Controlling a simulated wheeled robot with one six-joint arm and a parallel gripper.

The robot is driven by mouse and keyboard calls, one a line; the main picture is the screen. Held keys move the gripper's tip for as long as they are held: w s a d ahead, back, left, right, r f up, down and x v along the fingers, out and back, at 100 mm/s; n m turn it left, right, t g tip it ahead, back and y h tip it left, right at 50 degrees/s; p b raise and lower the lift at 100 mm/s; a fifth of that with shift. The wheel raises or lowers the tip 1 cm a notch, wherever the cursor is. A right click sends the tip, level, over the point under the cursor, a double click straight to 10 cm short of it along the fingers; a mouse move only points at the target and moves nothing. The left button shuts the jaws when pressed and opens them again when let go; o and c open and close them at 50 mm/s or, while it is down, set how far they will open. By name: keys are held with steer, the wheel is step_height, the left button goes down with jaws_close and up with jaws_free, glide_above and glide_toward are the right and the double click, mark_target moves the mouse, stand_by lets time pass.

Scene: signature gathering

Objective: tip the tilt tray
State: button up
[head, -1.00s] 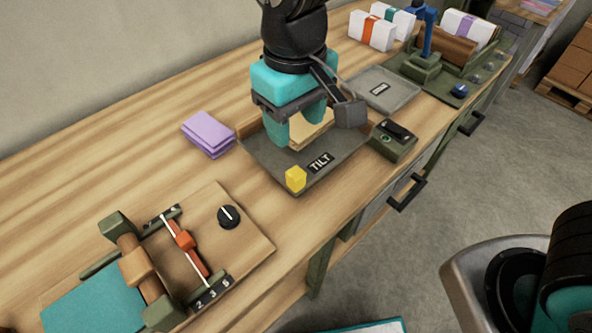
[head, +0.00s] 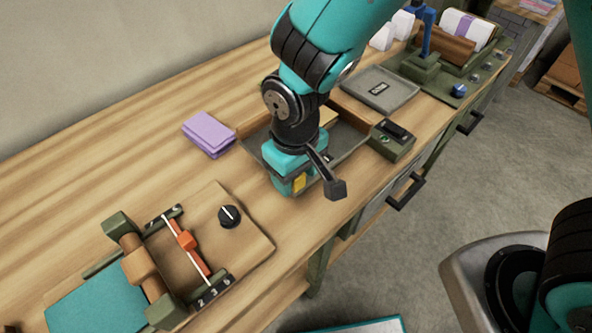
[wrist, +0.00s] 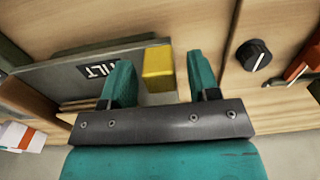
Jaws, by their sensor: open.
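The tilt tray (head: 349,148) is a shallow grey tray on the wooden bench, with a TILT label that shows in the wrist view (wrist: 98,70). A yellow block (head: 299,182) sits at its near left corner. My gripper (wrist: 160,66) is open, with one teal finger on each side of the yellow block (wrist: 158,69). Gaps show between the block and both fingers. My arm hides much of the tray in the head view. A cream sheet or stack (head: 328,117) lies in the tray, partly hidden.
A small green control box (head: 391,140) stands right of the tray. A second grey tray (head: 391,95) lies behind it. Lilac papers (head: 209,133) lie to the left. A board with a black knob (head: 229,216) and orange slider (head: 186,240) is at the front left.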

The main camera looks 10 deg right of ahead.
jaws_close()
steer(key=r+p, duration=0.1)
steer(key=w+r+g+p, duration=0.1)
steer(key=p, duration=0.1)
steer(key=shift+d+r+g, duration=0.1)
steer(key=shift+g, duration=0.2)
steer(key=shift+w+r+g+y+p, duration=0.3)
steer(key=shift+w+r+g+p, duration=0.15)
steer(key=shift+g+p, duration=0.4)
jaws_free()
steer(key=b+v, duration=0.2)
steer(key=v, duration=1.5)
steer(key=shift+s+r, duration=0.15)
steer(key=shift+r, duration=0.05)
steer(key=shift+d, duration=0.1)
